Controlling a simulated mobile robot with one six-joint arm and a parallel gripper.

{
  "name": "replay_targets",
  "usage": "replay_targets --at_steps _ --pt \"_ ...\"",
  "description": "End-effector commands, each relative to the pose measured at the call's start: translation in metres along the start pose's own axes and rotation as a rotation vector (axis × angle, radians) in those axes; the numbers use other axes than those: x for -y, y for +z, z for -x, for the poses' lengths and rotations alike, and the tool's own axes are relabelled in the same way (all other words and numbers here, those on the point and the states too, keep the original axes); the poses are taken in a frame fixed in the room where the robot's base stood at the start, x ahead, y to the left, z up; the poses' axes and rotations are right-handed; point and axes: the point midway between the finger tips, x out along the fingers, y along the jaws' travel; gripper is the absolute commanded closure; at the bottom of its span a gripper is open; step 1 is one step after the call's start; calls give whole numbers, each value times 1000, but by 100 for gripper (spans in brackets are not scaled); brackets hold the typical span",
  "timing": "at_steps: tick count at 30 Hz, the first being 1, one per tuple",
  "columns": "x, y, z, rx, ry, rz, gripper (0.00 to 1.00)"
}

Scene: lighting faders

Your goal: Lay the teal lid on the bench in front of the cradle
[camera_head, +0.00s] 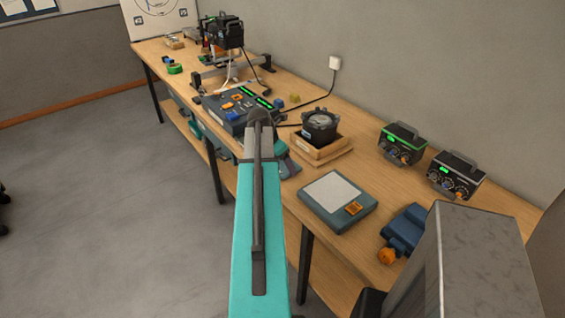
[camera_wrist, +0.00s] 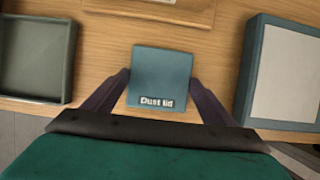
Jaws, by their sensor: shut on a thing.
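The teal lid (camera_wrist: 163,68), a square plate marked "Dust lid", sits between the two dark fingers of my gripper (camera_wrist: 160,80) in the wrist view. The fingers are shut on its left and right sides. The lid is over the bench (camera_wrist: 222,60); I cannot tell whether it touches the wood. The wooden cradle (camera_head: 322,149) holds a black round gauge (camera_head: 320,125) in the head view. The cradle's near edge shows at the top of the wrist view (camera_wrist: 150,12), beyond the lid. My arm hides much of the gripper area in the head view.
A dark open tray (camera_wrist: 68,60) lies left of the lid. A flat teal device with a pale panel (camera_head: 358,220) lies to the right. A control box with green lights (camera_head: 236,118) and two dark knobbed units (camera_head: 403,148) stand farther off. The bench's front edge runs close by.

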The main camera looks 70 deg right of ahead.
Motion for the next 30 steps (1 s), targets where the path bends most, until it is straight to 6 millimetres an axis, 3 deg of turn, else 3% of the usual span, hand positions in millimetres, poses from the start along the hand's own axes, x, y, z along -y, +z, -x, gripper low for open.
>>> replay_targets --at_steps 11,12,15,30 --pt "0 -1 -3 0 0 0 47" --pt "0 -1 -3 0 0 0 19" --pt "0 -1 -3 0 0 0 4" --pt "0 0 3 1 1 0 4"
